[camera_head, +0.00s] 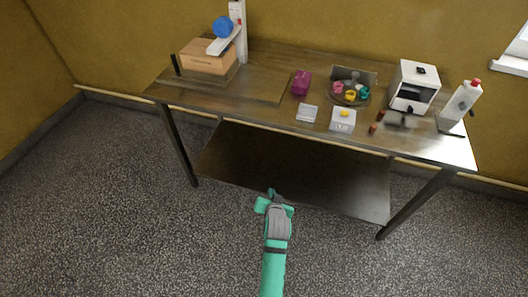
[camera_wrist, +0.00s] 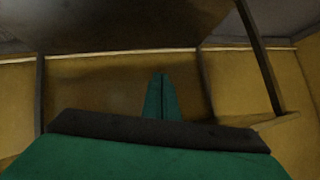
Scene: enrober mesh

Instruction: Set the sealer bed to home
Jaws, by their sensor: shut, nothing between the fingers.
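What looks like the sealer stands at the back left of the table in the head view: a white upright column (camera_head: 239,30) with a sloping white arm (camera_head: 224,45) and a blue round part (camera_head: 223,26). A brown carton (camera_head: 208,58) sits beside it on a low dark bed (camera_head: 228,78), mostly covered by the carton. My gripper (camera_head: 273,196) is shut and empty, low in front of the table and well apart from the sealer. Its green fingers (camera_wrist: 160,97) lie together in the wrist view, where the sealer does not show.
The table (camera_head: 265,105) has a lower shelf (camera_head: 290,165) and dark legs. On top are a purple box (camera_head: 302,83), a round tray (camera_head: 364,98) of colored pieces, small white boxes (camera_head: 343,121), a white cabinet (camera_head: 414,87) and a white stand (camera_head: 459,103). The floor in front is clear.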

